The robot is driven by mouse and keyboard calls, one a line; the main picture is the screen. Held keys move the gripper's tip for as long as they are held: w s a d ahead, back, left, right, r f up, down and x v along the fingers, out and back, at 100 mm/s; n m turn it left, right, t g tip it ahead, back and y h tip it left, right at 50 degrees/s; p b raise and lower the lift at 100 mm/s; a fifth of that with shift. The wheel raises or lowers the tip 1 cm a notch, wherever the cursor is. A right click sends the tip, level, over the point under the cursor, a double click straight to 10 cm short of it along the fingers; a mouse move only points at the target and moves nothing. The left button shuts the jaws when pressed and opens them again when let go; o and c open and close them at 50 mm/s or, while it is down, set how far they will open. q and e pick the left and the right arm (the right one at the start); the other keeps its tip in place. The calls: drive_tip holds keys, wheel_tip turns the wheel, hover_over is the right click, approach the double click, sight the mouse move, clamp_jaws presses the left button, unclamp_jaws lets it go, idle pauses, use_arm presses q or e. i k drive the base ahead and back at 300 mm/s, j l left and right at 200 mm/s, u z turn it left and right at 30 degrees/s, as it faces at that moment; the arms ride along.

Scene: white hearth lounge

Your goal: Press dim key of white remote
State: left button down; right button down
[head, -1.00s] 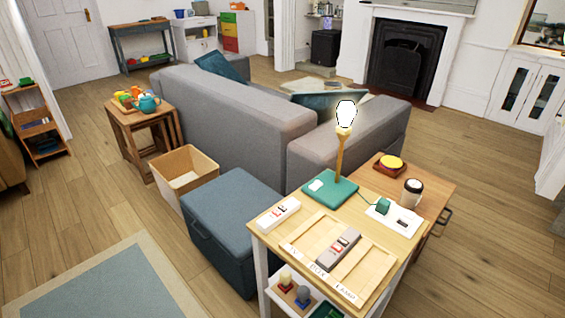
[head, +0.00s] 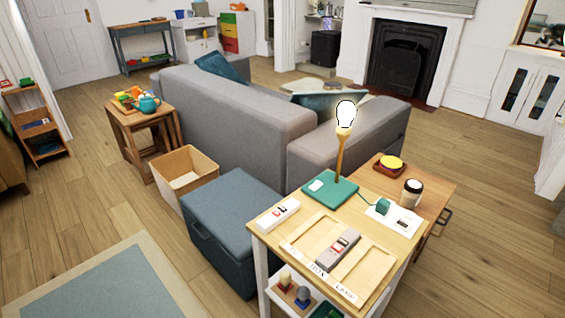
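A white remote (head: 278,215) lies on the left part of the wooden side table (head: 385,292), with small red and dark marks on its top. Its separate keys are too small to tell apart. A grey remote (head: 337,250) with similar marks lies in the middle section of a labelled wooden tray (head: 377,270) on the same table. A lamp with a lit bulb (head: 345,115) stands on a green base (head: 330,191) behind them. Neither of my grippers is in view.
A white plate with a green plug-like piece (head: 382,206) lies at the table's right. Beyond it stand a dark-lidded jar (head: 411,193) and a yellow disc (head: 391,162). A blue ottoman (head: 235,222) and grey sofa (head: 235,112) border the table.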

sight(292, 205)
drive_tip(key=i+u, duration=0.25)
drive_tip(key=i, duration=1.2)
